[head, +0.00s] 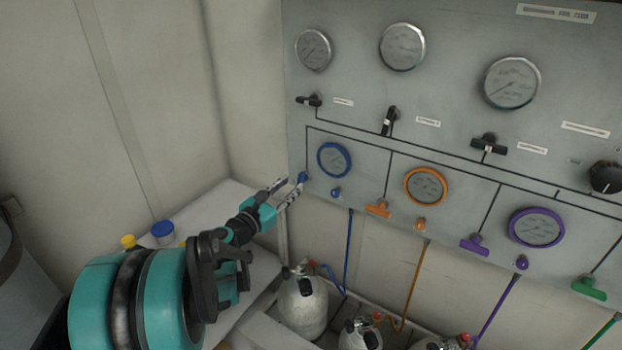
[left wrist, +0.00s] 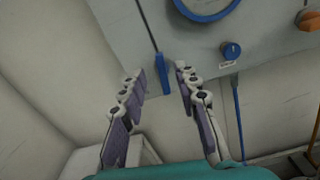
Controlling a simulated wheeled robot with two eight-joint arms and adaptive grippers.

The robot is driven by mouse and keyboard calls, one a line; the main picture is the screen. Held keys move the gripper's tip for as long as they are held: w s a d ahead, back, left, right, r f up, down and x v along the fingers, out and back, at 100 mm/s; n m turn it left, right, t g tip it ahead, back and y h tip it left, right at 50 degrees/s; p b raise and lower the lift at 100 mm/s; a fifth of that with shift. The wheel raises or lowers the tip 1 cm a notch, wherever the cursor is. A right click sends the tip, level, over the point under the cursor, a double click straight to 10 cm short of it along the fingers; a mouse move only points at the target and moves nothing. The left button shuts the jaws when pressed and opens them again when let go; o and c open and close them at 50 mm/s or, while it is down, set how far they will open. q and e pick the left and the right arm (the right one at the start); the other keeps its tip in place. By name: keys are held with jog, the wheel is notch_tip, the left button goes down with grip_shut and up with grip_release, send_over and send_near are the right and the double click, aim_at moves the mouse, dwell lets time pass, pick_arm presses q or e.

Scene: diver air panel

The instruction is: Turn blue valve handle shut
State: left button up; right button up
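The blue valve handle (head: 302,178) sits at the lower left of the grey panel, left of the blue-rimmed gauge (head: 334,160). In the left wrist view the blue handle (left wrist: 163,74) points downward, in line with the dark pipe line above it. My left gripper (head: 282,189) is just to the left of the handle in the head view. In the left wrist view its two fingers (left wrist: 158,84) are apart, with the handle showing between their tips. Whether a finger touches it I cannot tell. My right gripper is not in view.
A small blue knob (head: 336,192) is close by on the right; an orange handle (head: 379,209) is further right. Gas cylinders (head: 303,303) stand below the panel. A white counter (head: 222,202) with a blue-capped jar (head: 163,233) lies under my left arm.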

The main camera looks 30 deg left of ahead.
aim_at(299, 178)
pick_arm(q)
jog(key=w, duration=0.2)
jog(key=w+b, duration=0.1)
jog(key=w, duration=0.3)
jog(key=shift+w+d, duration=0.1)
jog(key=shift+d, duration=0.2)
grip_shut()
